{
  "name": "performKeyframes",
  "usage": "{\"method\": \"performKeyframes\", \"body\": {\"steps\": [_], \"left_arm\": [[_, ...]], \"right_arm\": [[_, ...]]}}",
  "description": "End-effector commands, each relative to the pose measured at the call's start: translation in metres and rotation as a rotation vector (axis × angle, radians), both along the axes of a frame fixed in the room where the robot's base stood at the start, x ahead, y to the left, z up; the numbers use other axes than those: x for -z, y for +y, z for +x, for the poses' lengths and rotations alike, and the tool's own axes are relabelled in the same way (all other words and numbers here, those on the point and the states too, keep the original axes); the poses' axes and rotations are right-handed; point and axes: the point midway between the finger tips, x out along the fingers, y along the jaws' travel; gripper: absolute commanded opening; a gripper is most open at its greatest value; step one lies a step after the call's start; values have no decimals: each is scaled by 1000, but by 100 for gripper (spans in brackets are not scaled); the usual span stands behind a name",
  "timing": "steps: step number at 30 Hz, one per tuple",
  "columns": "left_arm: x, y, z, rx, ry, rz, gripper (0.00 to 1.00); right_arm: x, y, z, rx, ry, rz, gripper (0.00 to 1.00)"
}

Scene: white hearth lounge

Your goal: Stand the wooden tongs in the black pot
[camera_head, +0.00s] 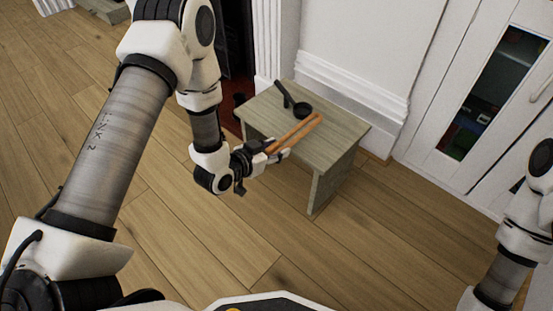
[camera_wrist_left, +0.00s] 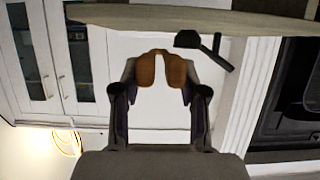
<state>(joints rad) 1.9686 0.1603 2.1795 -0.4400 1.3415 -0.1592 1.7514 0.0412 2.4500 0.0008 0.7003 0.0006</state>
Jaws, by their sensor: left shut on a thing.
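The wooden tongs (camera_head: 292,132) are two orange-brown arms, held slanting over the small table, free ends up and to the right. My left gripper (camera_head: 275,152) is shut on their near end. In the left wrist view the tongs (camera_wrist_left: 146,70) show between my fingers (camera_wrist_left: 160,92). The black pot (camera_head: 303,110) is small and dark, with a thick black handle (camera_head: 283,93). It stands on the table, just behind the tongs in the head view. It also shows in the left wrist view (camera_wrist_left: 187,39). My right gripper is out of the picture; only part of that arm shows at the right edge.
The small grey-wood table (camera_head: 343,128) stands against a white wall. A dark fireplace (camera_head: 236,45) is to its left, a white glass-door cabinet (camera_head: 460,95) to its right. The wooden floor (camera_head: 350,255) in front is clear.

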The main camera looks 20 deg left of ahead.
Motion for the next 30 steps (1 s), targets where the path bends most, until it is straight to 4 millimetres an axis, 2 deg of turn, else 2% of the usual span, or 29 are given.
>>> {"method": "performKeyframes", "body": {"steps": [2, 3, 6, 14, 21, 22, 23, 24, 30], "left_arm": [[5, 0, 12, 0, -5, 1, 0], [21, 0, 10, 0, 0, 0, 0], [38, 0, 9, 0, -1, 0, 0], [35, 0, 9, 0, -2, -1, 0], [43, 0, 9, 0, -2, -1, 0], [42, 0, 9, 0, -1, 0, 50], [42, 0, 9, 0, -1, 0, 60], [42, 0, 9, 0, -1, 0, 68], [42, 0, 9, 0, -1, 0, 68]], "right_arm": [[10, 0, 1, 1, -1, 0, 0], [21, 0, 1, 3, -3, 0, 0], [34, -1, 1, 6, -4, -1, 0], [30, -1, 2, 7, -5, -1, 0], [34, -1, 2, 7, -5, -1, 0], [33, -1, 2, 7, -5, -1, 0], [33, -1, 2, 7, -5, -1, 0], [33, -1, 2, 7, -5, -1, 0], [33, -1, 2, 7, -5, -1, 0]]}}
